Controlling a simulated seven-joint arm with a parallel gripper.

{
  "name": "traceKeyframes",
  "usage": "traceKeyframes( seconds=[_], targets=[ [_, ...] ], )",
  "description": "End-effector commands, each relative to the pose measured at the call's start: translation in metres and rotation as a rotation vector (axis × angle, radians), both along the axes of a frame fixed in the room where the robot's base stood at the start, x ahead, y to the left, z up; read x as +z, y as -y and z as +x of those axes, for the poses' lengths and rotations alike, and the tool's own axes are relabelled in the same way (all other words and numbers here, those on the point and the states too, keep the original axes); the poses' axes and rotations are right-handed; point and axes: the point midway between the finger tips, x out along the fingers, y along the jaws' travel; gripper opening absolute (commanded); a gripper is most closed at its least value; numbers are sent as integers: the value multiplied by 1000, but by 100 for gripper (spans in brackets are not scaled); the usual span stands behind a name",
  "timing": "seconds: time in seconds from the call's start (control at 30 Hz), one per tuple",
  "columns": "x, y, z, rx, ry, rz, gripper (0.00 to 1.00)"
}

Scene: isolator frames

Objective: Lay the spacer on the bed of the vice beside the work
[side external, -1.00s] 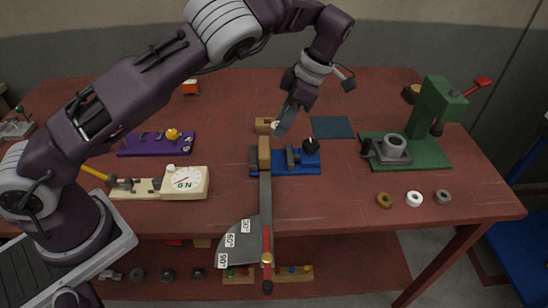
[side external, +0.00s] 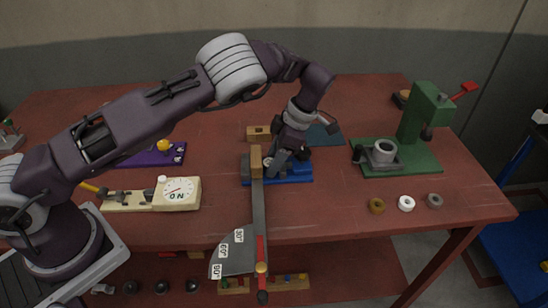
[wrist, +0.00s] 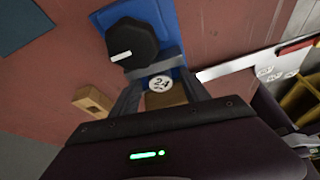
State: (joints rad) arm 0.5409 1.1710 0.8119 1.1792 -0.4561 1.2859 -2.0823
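The vice (side external: 298,178) has a blue bed, a grey jaw and a black knob; in the wrist view its knob (wrist: 132,45) and blue bed (wrist: 172,22) show at the top. A tan wooden block (side external: 256,160), seemingly the work, stands at its left end. The spacer, a small pale round piece marked 24 (wrist: 159,82), sits between my fingers; its pale face shows in the side view (side external: 268,162). My gripper (side external: 274,168) appears shut on it, low over the bed between block and jaw. The fingertips hide whether the spacer touches the bed.
A lever with an angle plate (side external: 234,252) reaches from the block over the table's front edge. A tan holed block (side external: 258,132) lies behind the vice. A dial gauge (side external: 178,193) stands left, a green press (side external: 418,125) right, with several rings near the front right.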

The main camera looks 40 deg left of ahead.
Motion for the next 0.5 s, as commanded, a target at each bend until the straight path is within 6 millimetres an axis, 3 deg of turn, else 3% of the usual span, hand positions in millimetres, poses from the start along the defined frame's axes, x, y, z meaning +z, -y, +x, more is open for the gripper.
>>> traceKeyframes(
  seconds=[0.27, 0.37, 0.5],
  targets=[
    [3, 0, 0, 0, 0, 0, 54],
    [14, 4, 4, -1, 2, -2, 54],
    [44, 14, 12, -2, 5, -2, 54]
  ],
)
